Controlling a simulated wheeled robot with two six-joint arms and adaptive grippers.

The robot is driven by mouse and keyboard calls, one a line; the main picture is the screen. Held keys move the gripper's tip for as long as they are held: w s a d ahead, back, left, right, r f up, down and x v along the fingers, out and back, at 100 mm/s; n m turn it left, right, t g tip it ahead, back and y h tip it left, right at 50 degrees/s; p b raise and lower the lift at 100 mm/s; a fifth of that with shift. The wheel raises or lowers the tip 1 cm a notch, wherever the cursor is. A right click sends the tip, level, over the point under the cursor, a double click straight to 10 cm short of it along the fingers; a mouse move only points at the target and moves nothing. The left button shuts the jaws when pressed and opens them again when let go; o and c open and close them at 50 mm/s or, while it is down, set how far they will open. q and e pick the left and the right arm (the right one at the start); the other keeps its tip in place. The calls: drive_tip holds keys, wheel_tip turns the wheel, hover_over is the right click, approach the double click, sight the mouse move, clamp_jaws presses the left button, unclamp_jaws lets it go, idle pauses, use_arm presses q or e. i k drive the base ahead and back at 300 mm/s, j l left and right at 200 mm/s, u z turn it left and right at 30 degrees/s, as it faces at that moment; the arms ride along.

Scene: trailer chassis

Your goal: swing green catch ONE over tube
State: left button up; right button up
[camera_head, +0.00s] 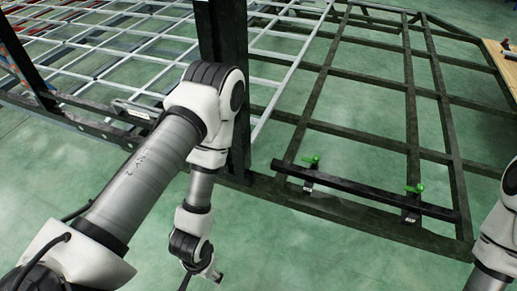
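A black tube (365,192) lies across the near end of the dark chassis frame. Two small green catches show at its far side: a left one (311,161) and a right one (414,188). Each sits by a dark bracket, and neither visibly crosses over the tube. Which one is catch ONE cannot be told. My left arm hangs down left of the tube. Its gripper (202,278) is small and partly hidden at the bottom edge, apart from the tube and catches; its opening is unclear. My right arm enters at the right edge, with its gripper out of view.
A thick dark post (222,40) rises behind my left arm. A pale metal grid (105,45) lies at the upper left. A wooden surface (500,65) is at the upper right. Green floor shows open in front of the tube.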

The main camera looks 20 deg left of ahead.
sight(316, 158)
drive_tip(key=u, duration=0.3)
drive_tip(key=i+j+z, duration=0.15)
drive_tip(key=i+z, duration=0.2)
drive_tip(key=i+j+z, duration=0.4)
drive_tip(key=i+l, duration=0.1)
